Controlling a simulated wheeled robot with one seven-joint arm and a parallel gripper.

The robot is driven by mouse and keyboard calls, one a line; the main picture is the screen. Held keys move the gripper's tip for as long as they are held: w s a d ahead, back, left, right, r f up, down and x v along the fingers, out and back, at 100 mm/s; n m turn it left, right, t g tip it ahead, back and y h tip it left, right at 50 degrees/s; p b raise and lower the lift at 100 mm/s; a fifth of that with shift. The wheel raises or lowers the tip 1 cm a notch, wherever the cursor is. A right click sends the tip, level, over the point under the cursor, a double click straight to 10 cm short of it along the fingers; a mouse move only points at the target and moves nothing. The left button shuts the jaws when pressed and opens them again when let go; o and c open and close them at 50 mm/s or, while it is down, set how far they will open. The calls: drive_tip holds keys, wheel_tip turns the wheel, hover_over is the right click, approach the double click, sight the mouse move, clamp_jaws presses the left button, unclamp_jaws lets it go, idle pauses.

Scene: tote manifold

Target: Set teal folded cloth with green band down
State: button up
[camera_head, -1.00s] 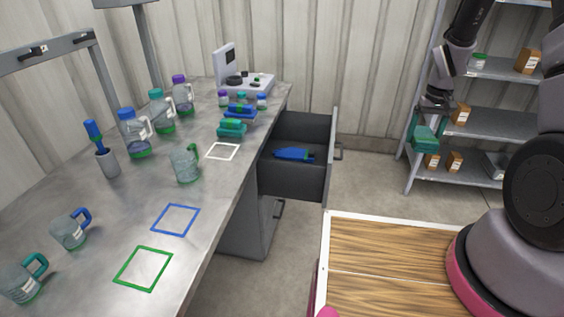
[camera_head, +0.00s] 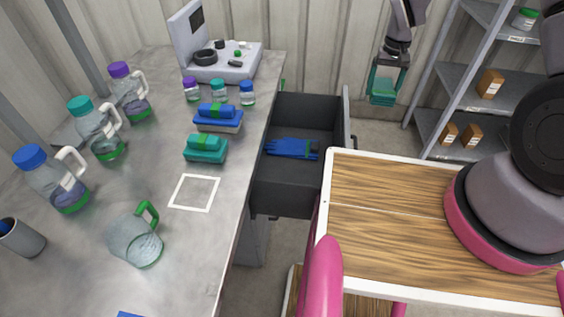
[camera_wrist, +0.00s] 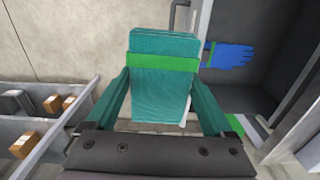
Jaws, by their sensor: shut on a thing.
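My gripper (camera_head: 386,82) is shut on the teal folded cloth with the green band (camera_wrist: 163,92). In the head view the cloth (camera_head: 381,99) hangs in the air, to the right of the open drawer. In the wrist view the cloth sits between the two fingers, with its green band across the upper part. Another teal folded cloth with a green band (camera_head: 206,149) lies on the metal bench. A blue folded cloth with a green band (camera_head: 217,119) lies just behind it. A white square outline (camera_head: 195,193) on the bench is empty.
An open dark drawer (camera_head: 303,187) holds blue gloves (camera_head: 292,148); they also show in the wrist view (camera_wrist: 229,55). Bottles, small jars and a clear mug (camera_head: 136,240) stand on the bench. A shelf unit (camera_head: 468,76) with boxes stands at right. My wooden deck is in front.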

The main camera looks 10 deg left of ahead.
drive_tip(key=s+a+f, duration=0.6)
drive_tip(key=a, duration=0.4)
drive_tip(key=s+a+f, duration=0.6)
drive_tip(key=s+a, duration=0.1)
drive_tip(key=a, duration=0.4)
drive_tip(key=f, duration=0.6)
drive_tip(key=s+a+f, duration=0.1)
drive_tip(key=f, duration=0.5)
drive_tip(key=s+f, duration=0.1)
drive_tip(key=f, duration=0.5)
drive_tip(key=shift+a+f, duration=0.1)
drive_tip(key=shift+a, duration=0.1)
drive_tip(key=shift+f, duration=2.35)
drive_tip(key=shift+f, duration=0.1)
drive_tip(key=o, duration=1.2)
